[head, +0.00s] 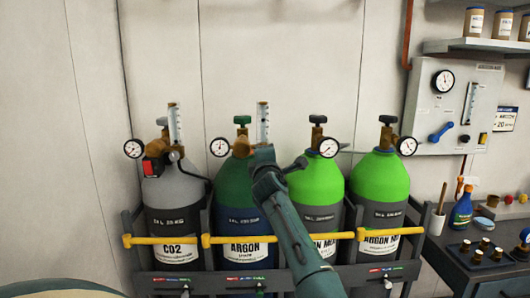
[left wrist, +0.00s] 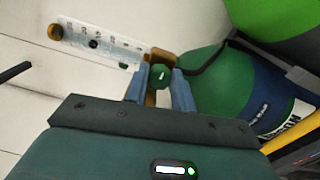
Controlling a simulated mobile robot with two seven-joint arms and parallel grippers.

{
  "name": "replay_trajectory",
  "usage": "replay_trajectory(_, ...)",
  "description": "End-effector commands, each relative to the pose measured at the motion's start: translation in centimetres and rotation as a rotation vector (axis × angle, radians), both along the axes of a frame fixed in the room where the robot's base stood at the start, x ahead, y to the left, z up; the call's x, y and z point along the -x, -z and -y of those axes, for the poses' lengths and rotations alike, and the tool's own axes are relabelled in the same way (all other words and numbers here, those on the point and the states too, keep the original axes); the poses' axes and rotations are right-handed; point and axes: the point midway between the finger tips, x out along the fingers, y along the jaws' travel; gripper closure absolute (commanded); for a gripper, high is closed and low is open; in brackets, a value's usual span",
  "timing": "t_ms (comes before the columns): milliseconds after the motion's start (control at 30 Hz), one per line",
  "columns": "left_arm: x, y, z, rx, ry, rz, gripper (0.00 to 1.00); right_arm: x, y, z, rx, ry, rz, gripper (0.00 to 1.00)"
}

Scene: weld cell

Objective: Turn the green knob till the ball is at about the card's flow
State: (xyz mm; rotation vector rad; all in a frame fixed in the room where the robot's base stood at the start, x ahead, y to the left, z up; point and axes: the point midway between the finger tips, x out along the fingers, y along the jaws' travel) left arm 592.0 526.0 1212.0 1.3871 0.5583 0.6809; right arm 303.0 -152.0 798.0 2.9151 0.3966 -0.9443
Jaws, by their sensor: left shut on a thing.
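The green knob (left wrist: 160,73) sits between the two fingers of my left gripper (left wrist: 160,84), which is shut on it. In the head view the left gripper (head: 263,154) covers the knob, at the foot of the flow tube (head: 263,122) on the argon cylinder (head: 236,185). In the left wrist view the flow tube (left wrist: 105,45) is a clear scaled strip lying aslant, with a dark ball (left wrist: 93,43) inside it, around mid-scale. Its numbers are too small to read surely. A card (head: 505,119) hangs at the right wall; its print seems to include 20. My right gripper is not in view.
A grey CO2 cylinder (head: 172,205) with its own flow tube (head: 174,123) stands left of the argon. Two bright green cylinders (head: 380,180) stand right. Yellow bars (head: 170,240) cross the rack's front. A wall panel (head: 455,105) and a bench (head: 480,262) are at the right.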

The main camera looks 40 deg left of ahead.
Motion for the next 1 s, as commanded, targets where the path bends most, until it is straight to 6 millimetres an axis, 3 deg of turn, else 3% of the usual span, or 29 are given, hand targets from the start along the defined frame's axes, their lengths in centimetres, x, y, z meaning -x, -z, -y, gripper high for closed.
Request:
replay_trajectory(400, 0.0, 0.03, -0.01, 0.136, -0.001, 0.137, 0.98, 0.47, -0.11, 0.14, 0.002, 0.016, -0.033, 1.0)
replay_trajectory(967, 0.04, 0.07, -0.04, 0.152, -0.001, 0.159, 0.98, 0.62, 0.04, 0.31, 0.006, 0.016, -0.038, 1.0)
replay_trajectory(1000, 0.04, 0.07, -0.04, 0.152, -0.001, 0.159, 0.73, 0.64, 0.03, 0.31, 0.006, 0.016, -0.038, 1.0)
